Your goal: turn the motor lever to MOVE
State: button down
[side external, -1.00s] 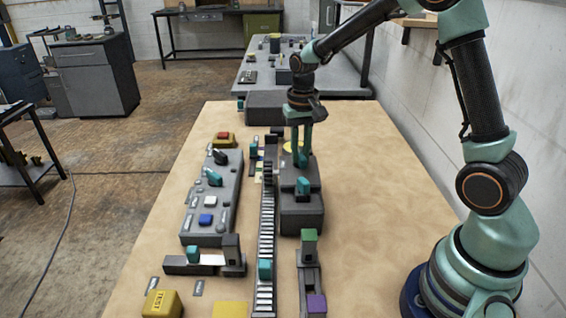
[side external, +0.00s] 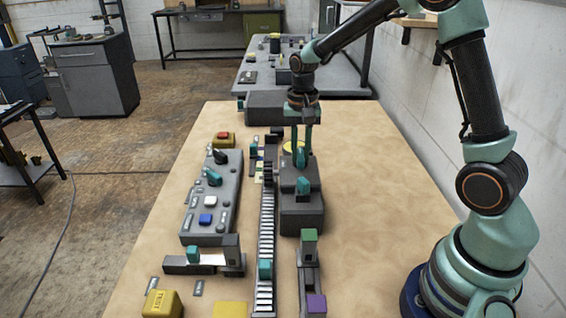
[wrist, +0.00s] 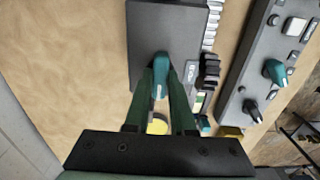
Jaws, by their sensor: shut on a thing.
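My gripper (side external: 301,164) points straight down over the dark grey box (side external: 301,217) in the middle of the table. In the wrist view its two fingers (wrist: 161,78) are shut on a teal lever (wrist: 160,88) on top of the box (wrist: 135,30). The lever lies along the line between the fingers, and its rounded end shows past the fingertips. In the side view a teal piece (side external: 303,186) shows just in front of the fingers. No MOVE mark can be read in either view.
A grey panel (side external: 228,205) with a teal knob (side external: 212,177), a black knob (side external: 218,155) and buttons stands left of the box. A ribbed track (side external: 266,235) runs between them. A yellow disc (wrist: 157,126) lies behind the fingers. Bare table (side external: 375,180) is free on the right.

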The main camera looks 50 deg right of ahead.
jog(key=c, duration=0.8)
grip_release()
jog(key=shift+o, duration=0.2)
jog(key=shift+r, duration=0.1)
notch_tip(320, 180, up, 12)
jog(key=s+a+n+t, duration=0.2)
jog(key=s+n, duration=0.2)
jog(key=s, duration=0.3)
jog(key=s+a+r+n+t, duration=0.1)
jog(key=s+a+n+t, duration=0.2)
jog(key=s+n, duration=0.2)
jog(key=shift+s+a+t, duration=0.3)
jog(key=shift+s, duration=0.65)
